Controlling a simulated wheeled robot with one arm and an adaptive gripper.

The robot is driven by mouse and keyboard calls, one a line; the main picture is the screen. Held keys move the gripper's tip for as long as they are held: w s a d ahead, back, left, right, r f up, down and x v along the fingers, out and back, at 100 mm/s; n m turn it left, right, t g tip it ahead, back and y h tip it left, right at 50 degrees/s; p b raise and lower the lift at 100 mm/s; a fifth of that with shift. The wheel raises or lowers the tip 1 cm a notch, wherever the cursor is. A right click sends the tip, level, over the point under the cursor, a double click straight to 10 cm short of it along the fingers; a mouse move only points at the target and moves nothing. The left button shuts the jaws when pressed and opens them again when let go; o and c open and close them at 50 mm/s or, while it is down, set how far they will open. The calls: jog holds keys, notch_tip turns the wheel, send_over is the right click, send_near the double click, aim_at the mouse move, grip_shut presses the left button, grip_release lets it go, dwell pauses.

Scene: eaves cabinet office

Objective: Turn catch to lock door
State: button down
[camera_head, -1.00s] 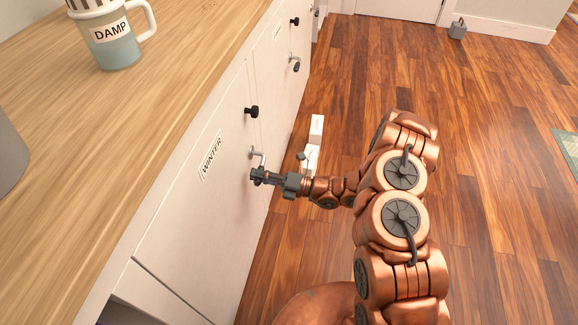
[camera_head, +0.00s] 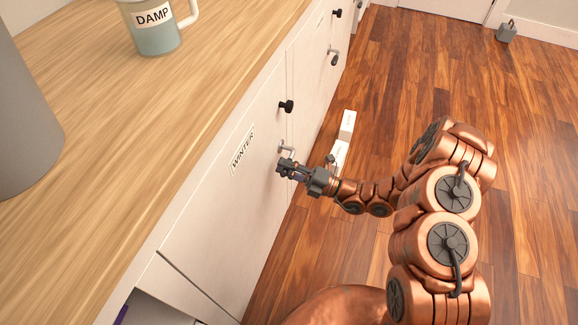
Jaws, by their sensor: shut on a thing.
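The cabinet door labelled WINTER (camera_head: 222,195) is a white panel under the wooden counter and looks closed. Its metal catch (camera_head: 285,150) sits near the door's far edge, below a black knob (camera_head: 287,106). My gripper (camera_head: 284,167) is shut on the catch's lower end, at the door's face. The jaws hide that end, so I cannot tell the catch's exact angle. Another catch (camera_head: 333,54) with a dark end is on the farther door.
A mug labelled DAMP (camera_head: 155,28) and a grey container (camera_head: 22,125) stand on the counter (camera_head: 120,130). White boxes (camera_head: 347,126) lie on the floor beside the cabinet. A grey weight (camera_head: 507,32) stands by the far wall. The wooden floor at right is largely clear.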

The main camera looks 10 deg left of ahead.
jog(key=c, duration=1)
grip_release()
jog(key=shift+d, duration=0.5)
jog(key=v, duration=1.1)
